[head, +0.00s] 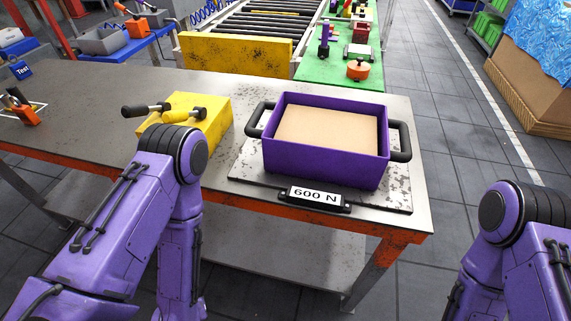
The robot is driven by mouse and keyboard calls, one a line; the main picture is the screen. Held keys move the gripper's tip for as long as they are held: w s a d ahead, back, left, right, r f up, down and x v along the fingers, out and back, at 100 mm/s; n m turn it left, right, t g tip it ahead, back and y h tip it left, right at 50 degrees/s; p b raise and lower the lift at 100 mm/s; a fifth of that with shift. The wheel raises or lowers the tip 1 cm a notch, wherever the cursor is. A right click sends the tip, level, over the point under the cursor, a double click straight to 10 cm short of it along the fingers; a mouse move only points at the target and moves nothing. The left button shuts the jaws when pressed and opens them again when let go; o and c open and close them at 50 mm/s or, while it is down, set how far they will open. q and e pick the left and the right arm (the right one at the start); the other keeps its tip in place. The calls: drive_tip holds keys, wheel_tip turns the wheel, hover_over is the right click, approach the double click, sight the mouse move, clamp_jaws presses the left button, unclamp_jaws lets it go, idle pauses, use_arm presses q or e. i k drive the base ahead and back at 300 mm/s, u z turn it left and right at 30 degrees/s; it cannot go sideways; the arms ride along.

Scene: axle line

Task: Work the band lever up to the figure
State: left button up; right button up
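A yellow block (211,107) stands on the metal table, left of the purple box. Levers with a black grip (135,110) and a yellow grip (173,117) show at it; my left arm hides part of its front. I cannot tell which one is the band lever, and no band shows clearly. A label reading "600 N" (315,197) sits at the front edge of a metal plate (248,168). Both my arms show, bent at the elbow, but neither gripper is in the picture.
A purple box (322,163) with black side handles and a flat tan top inside stands on the plate. A small orange tool (25,114) lies at the table's left. Behind are a roller conveyor (262,25) and a green mat (343,72). The table's middle left is bare.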

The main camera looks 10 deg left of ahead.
sight(177, 116)
drive_tip(key=u, duration=1.35)
